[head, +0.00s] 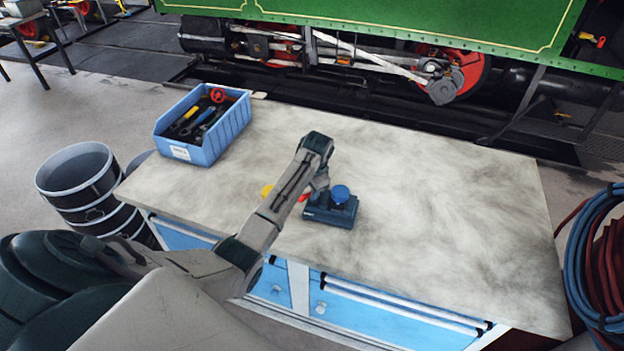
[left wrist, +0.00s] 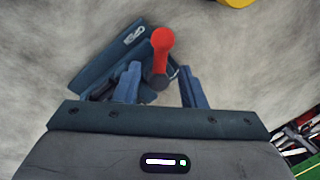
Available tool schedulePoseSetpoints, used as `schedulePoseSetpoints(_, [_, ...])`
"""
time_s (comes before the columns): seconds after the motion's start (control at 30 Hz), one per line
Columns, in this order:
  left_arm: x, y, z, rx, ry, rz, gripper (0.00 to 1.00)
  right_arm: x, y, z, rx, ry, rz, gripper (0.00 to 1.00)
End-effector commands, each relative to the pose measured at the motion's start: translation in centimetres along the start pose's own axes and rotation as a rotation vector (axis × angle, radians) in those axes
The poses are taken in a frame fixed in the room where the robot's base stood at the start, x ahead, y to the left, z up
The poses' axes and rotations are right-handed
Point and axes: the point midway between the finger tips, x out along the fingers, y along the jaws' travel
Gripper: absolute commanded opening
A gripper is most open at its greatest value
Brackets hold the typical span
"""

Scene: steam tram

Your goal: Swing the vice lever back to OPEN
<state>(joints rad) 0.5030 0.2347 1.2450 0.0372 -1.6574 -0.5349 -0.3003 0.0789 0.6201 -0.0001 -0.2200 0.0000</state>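In the left wrist view the vice (left wrist: 112,62) lies beyond the fingers. The fingers are apart, with gaps on both sides of the lever. My right gripper is not in view.
A blue crate (head: 229,124) of tools stands at the bench's left back corner. A yellow thing (head: 267,190) lies left of the vice. The workbench (head: 450,210) is bare to the right. Hoses (head: 598,265) hang beyond its right end; black drums (head: 85,185) stand at left.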

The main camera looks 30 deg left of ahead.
Motion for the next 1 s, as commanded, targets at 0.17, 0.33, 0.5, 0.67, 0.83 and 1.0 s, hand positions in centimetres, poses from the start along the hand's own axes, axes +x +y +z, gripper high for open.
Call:
schedulePoseSetpoints(0.17, [-3.4,0.0,-0.1,0.0,0.006,-0.004,0.37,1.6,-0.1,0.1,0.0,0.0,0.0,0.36])
schedulePoseSetpoints(0.33, [-6.6,0.0,-0.1,0.0,0.005,-0.003,0.37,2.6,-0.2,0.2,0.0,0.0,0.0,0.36])
schedulePoseSetpoints(0.5, [-8.4,0.0,-0.1,0.0,0.002,-0.002,0.37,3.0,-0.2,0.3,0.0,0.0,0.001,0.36])
schedulePoseSetpoints(0.67, [-8.9,0.0,0.0,0.0,0.001,-0.001,0.37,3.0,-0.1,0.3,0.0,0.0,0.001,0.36])
schedulePoseSetpoints(0.83, [-8.9,0.0,0.0,0.0,0.001,-0.001,0.37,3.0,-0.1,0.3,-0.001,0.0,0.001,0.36])
schedulePoseSetpoints(1.0, [-8.9,0.0,0.0,0.0,0.001,-0.001,0.37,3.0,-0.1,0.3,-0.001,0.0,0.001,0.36])
